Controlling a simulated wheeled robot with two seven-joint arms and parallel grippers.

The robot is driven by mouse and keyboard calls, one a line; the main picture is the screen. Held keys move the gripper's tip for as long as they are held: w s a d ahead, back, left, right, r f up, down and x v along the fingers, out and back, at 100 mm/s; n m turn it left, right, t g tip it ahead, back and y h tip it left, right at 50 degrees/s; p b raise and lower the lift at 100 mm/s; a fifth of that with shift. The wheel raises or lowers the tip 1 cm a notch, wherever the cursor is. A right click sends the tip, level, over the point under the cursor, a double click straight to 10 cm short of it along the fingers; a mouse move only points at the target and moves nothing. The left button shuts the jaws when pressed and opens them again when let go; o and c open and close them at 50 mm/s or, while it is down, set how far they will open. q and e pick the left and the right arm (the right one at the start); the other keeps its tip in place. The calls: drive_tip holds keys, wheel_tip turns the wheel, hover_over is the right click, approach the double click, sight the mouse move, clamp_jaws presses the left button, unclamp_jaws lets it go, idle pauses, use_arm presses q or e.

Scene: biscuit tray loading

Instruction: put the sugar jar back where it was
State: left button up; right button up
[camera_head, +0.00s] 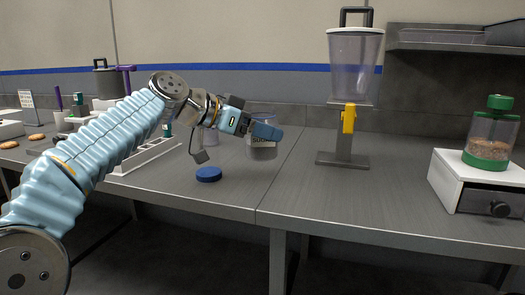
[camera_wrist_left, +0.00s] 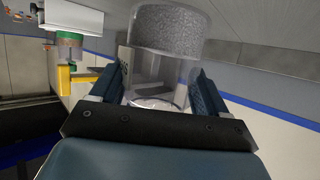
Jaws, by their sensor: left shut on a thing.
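The sugar jar (camera_head: 262,153) is clear, with a pale label, partly readable, and grey contents low inside. My left gripper (camera_head: 264,130) is shut on its upper part. In the left wrist view the jar (camera_wrist_left: 165,65) sits between both fingers (camera_wrist_left: 157,88), its grey grainy contents at the end away from me and its rim close to me, with no lid seen on it. In the head view the jar looks upright; whether its base touches the table I cannot tell. A round blue lid (camera_head: 209,174) lies on the table, left of the jar and nearer. My right gripper is out of view.
Another clear container (camera_head: 211,138) stands behind my left wrist, partly hidden. A white rack (camera_head: 148,154) is to its left. A tall dispenser (camera_head: 344,140) stands right of the jar. A green-lidded jar (camera_head: 490,138) sits on a white drawer box (camera_head: 447,178). The front middle table is clear.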

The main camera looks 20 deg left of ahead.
use_arm(q)
drive_tip(key=shift+w+f, duration=0.45)
drive_tip(key=shift+f, duration=0.1)
drive_tip(key=f, duration=0.1)
drive_tip(key=w+f, duration=0.1)
drive_tip(key=f, duration=0.2)
drive_tip(key=shift+w+a+b, duration=0.1)
drive_tip(key=shift+w+b, duration=0.15)
drive_tip(key=shift+b, duration=0.05)
drive_tip(key=shift+f, duration=0.35)
drive_tip(key=shift+f, duration=0.1)
drive_tip(key=shift+f, duration=0.1)
drive_tip(key=o, duration=1.2)
drive_tip(key=shift+o, duration=0.2)
drive_tip(key=shift+r, duration=0.2)
drive_tip(key=shift+s+a, duration=0.1)
drive_tip(key=shift+s, duration=0.05)
drive_tip(key=b+v, duration=0.1)
drive_tip(key=v, duration=1)
drive_tip(key=shift+s+a+r, duration=0.2)
drive_tip(key=shift+s+r, duration=0.05)
